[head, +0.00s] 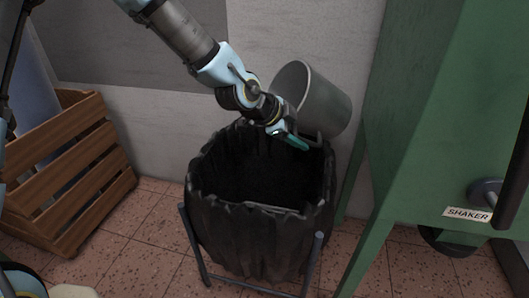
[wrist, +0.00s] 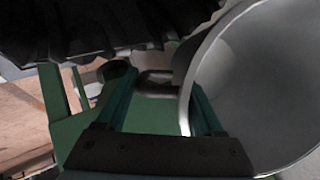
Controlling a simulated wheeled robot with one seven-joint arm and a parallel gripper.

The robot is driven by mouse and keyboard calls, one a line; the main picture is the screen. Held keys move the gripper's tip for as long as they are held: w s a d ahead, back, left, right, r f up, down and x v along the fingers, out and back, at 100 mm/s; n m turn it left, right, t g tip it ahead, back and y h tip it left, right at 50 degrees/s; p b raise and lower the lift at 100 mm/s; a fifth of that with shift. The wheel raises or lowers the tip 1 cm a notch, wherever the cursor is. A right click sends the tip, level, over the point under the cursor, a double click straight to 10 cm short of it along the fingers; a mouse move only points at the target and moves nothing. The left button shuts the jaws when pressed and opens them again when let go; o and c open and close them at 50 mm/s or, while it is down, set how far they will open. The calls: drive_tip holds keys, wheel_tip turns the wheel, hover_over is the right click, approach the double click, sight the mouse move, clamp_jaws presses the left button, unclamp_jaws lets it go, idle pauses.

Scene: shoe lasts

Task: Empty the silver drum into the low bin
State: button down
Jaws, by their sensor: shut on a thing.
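The silver drum (head: 328,102) is a plain grey metal pail, tilted well over at the back right of the low bin, its mouth toward the left. In the wrist view its pale rim and wall (wrist: 265,85) fill the right side. The low bin (head: 258,238) is black, bag-lined and open-topped in a metal stand. Its inside is dark, and I cannot tell what either holds.
A green machine (head: 425,110) labelled SHAKER stands close on the right, its leg beside the bin. A slatted wooden crate (head: 70,185) sits at the left. A grey wall (head: 290,30) is behind the drum. Tiled floor (head: 150,240) is free between crate and bin.

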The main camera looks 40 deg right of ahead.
sight(313, 121)
drive_tip(key=shift+s+d+r+t+y+p, duration=0.2)
drive_tip(key=shift+s+r+t+y+p, duration=0.15)
drive_tip(key=shift+r+y+p, duration=0.4)
drive_tip(key=shift+s+d+r+t+y+p, duration=0.1)
drive_tip(key=shift+s+r+t+y+p, duration=0.05)
drive_tip(key=shift+r+y+p, duration=0.4)
drive_tip(key=shift+s+d+r+t+y+p, duration=0.1)
drive_tip(key=shift+s+r+y+p, duration=0.05)
drive_tip(key=shift+r+y+p, duration=0.35)
drive_tip(key=shift+s+d+m+t+y+p, duration=0.3)
drive_tip(key=shift+s+d+y+p, duration=0.2)
drive_tip(key=shift+y+p, duration=0.3)
drive_tip(key=y+p, duration=0.1)
drive_tip(key=p, duration=0.2)
drive_tip(key=shift+s+d+r+t+y, duration=0.3)
drive_tip(key=shift+s+d+r+y, duration=0.05)
drive_tip(key=shift+d+y, duration=0.05)
drive_tip(key=y+p, duration=0.1)
drive_tip(key=p, duration=0.1)
drive_tip(key=t+y+p, duration=0.1)
drive_tip(key=p, duration=0.1)
drive_tip(key=shift+s+d+r, duration=0.15)
drive_tip(key=shift+s+d, duration=0.25)
drive_tip(key=shift+s+d+t+y+p, duration=0.2)
drive_tip(key=shift+t+y+p, duration=0.2)
drive_tip(key=shift+y+p, duration=0.6)
